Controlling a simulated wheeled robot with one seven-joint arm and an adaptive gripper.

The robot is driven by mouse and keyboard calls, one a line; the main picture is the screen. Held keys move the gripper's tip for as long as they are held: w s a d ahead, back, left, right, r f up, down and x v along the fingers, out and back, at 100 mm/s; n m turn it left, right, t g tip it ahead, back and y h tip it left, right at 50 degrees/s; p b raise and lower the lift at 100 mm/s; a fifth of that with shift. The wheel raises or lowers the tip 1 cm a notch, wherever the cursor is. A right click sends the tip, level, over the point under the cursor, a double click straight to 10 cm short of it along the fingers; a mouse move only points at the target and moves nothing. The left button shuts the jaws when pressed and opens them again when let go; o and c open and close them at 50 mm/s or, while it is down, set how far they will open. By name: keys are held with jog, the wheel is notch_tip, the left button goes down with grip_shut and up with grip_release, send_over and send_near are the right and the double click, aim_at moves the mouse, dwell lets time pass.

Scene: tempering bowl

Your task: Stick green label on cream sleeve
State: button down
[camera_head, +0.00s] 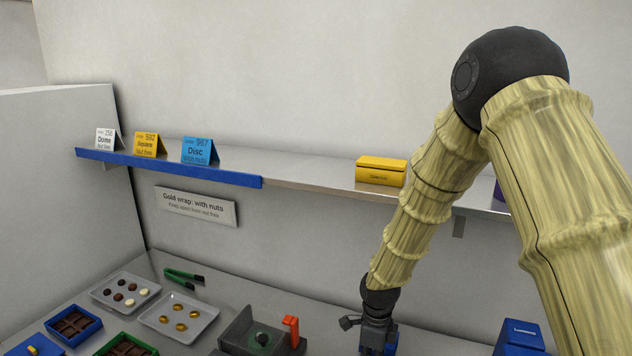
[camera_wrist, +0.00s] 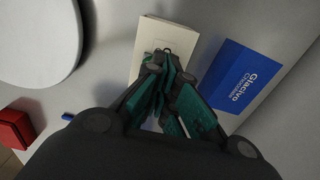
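A cream sleeve (camera_wrist: 168,33), a flat pale box shape with a lighter top panel, lies in the upper middle of the wrist view, just beyond my fingertips. In the head view I cannot make it out. My gripper (camera_wrist: 168,75) has its two teal-padded fingers converging close together over the near end of the sleeve. I cannot tell whether they touch it or pinch something thin. My gripper (camera_head: 375,322) also shows in the head view, pointing down near the counter at lower right of centre. No green label can be made out clearly; it may be hidden between the fingers.
A blue Glacivo box (camera_wrist: 243,77) lies right of the sleeve. A red box (camera_wrist: 14,128) and a white round thing (camera_wrist: 38,38) are at left. A grey device with a red lever (camera_head: 291,330) stands left of my gripper. A shelf (camera_head: 310,180) runs above.

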jog(key=shift+f+b, duration=0.45)
jog(key=shift+f, duration=0.45)
dwell(0.6)
jog(key=shift+r+p, duration=2.4)
jog(key=shift+r, duration=1.15)
